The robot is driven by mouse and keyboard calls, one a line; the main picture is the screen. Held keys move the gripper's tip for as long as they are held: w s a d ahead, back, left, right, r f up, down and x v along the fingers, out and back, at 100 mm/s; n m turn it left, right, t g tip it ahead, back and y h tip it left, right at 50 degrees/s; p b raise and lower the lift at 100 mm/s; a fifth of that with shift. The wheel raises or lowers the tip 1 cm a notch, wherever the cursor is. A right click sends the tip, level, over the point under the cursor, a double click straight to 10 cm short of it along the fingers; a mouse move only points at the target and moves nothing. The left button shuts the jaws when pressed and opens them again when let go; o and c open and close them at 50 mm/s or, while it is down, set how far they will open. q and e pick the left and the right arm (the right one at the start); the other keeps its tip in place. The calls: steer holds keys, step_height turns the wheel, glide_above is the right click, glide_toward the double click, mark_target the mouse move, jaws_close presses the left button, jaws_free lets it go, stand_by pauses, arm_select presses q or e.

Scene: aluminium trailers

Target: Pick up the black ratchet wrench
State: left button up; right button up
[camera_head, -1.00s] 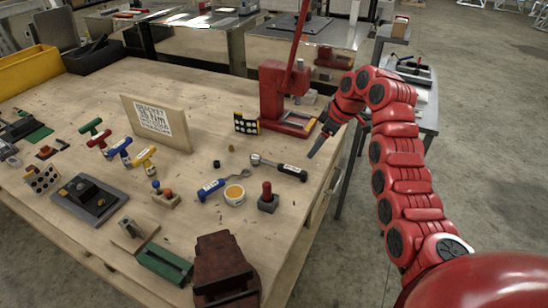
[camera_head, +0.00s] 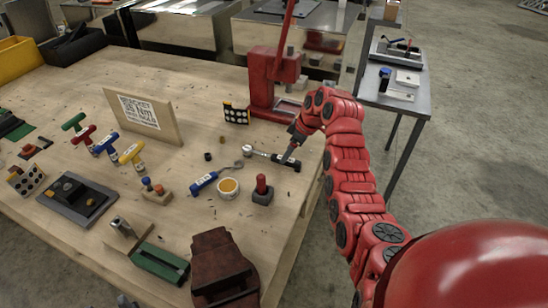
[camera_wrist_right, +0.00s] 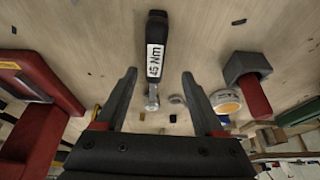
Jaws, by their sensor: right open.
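The black ratchet wrench (camera_head: 283,162) lies on the wooden bench near its right edge, its silver head pointing left in the head view. In the right wrist view, its black handle (camera_wrist_right: 155,32) with a white torque label lies ahead, between the lines of the two fingers. My right gripper (camera_wrist_right: 159,76) is open and empty. In the head view, my right gripper (camera_head: 293,152) is at the wrench's handle and hides part of it. I cannot tell whether they touch. My left gripper is not in view.
A blue-handled wrench (camera_head: 205,183), a yellow-topped round tin (camera_head: 228,187) and a red-handled block (camera_head: 262,190) are close by. A red press (camera_head: 266,82) stands behind the wrench. A sign board (camera_head: 143,116) and several T-handles (camera_head: 105,143) are further left.

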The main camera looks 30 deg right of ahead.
mark_target(271, 158)
steer(key=shift+w+a+f+p, duration=0.15)
steer(key=shift+w+f+p, duration=0.3)
steer(key=shift+f+p, duration=0.15)
steer(key=shift+w+a+f+p, duration=0.1)
steer(key=shift+w+f+p, duration=0.35)
steer(key=shift+f, duration=0.2)
steer(key=shift+x, duration=1.3)
steer(key=shift+d, duration=0.1)
steer(key=shift+s, duration=0.1)
steer(key=shift+c, duration=0.2)
jaws_close()
